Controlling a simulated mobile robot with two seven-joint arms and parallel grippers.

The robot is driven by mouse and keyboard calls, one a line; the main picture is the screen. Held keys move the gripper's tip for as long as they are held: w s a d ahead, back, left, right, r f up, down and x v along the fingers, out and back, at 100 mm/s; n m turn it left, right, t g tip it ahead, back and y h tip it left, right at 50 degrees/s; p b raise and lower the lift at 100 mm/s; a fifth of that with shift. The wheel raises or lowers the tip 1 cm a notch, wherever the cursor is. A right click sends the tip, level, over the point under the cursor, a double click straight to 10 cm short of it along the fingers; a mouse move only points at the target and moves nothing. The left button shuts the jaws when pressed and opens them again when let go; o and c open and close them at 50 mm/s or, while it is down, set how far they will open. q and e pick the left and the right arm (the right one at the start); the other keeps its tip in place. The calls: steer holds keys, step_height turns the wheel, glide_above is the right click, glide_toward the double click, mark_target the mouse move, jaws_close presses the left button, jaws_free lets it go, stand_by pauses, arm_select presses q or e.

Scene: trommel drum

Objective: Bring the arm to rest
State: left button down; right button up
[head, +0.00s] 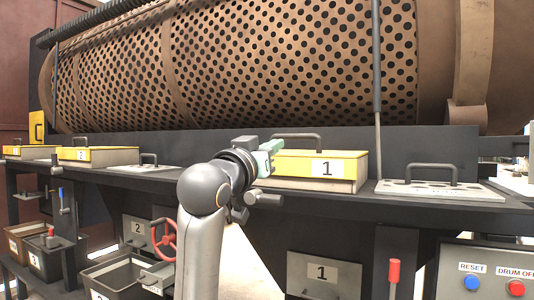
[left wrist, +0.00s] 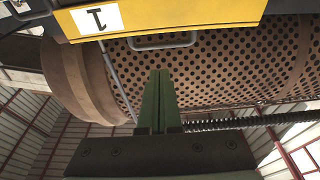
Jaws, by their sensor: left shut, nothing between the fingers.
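My left arm comes up from the bottom middle of the head view, and its gripper (head: 268,158) is beside the left end of the yellow-topped box labelled 1 (head: 318,168). The left wrist view shows the green fingers (left wrist: 158,100) pressed together with nothing between them. In that view the yellow box (left wrist: 200,15) shows upside down at the top, apart from the fingertips. In the head view I cannot tell whether the gripper touches the box. My right gripper is in neither view.
The perforated drum (head: 270,65) lies behind the dark bench. A handled plate (head: 440,190) is right of box 1, and another yellow box (head: 98,156) stands left. A red-handled lever (head: 393,272), a red valve wheel (head: 164,240) and a button panel (head: 490,272) are in front.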

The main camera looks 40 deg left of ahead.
arm_select(q)
steer(key=shift+v, duration=1.3)
steer(key=shift+w+f, duration=0.1)
steer(key=shift+f, duration=0.1)
